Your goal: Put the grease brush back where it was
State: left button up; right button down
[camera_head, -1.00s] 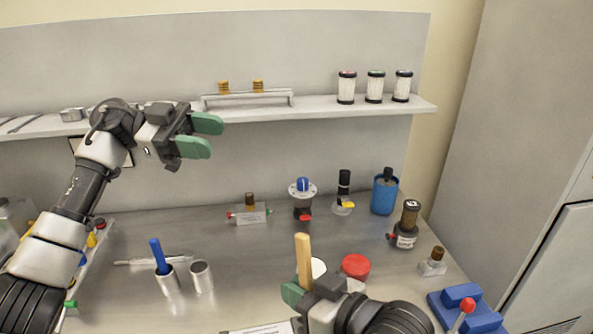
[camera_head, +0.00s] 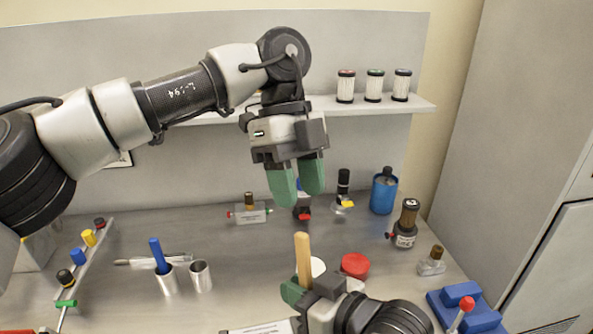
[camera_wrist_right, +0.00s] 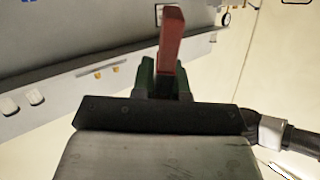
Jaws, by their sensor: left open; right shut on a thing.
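The grease brush (camera_head: 303,258), seen as an upright wooden handle, is held by my right gripper (camera_head: 298,288) low in the middle of the head view. Its lower end is hidden behind the gripper. In the right wrist view a reddish-brown bar (camera_wrist_right: 171,42) stands between the green fingers. My left gripper (camera_head: 297,180) is open and empty, fingers down, above the back of the bench. Two metal cups stand on the bench to the left: one (camera_head: 167,282) holds a blue-handled tool (camera_head: 158,254), the other (camera_head: 201,277) shows nothing sticking out.
A blue block with a red-knobbed lever (camera_head: 467,305) is at the right. The shelf (camera_head: 370,107) holds three filter cartridges.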

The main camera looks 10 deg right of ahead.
aim_at(310, 250)
pick_arm(q)
jog(key=x, duration=1)
jog(key=shift+f, duration=0.2)
jog(key=shift+c, duration=0.3)
grip_shut()
pick_arm(e)
jog(key=c, duration=1.1)
grip_release()
jog(key=shift+o, duration=0.2)
jog(key=shift+f, duration=0.1)
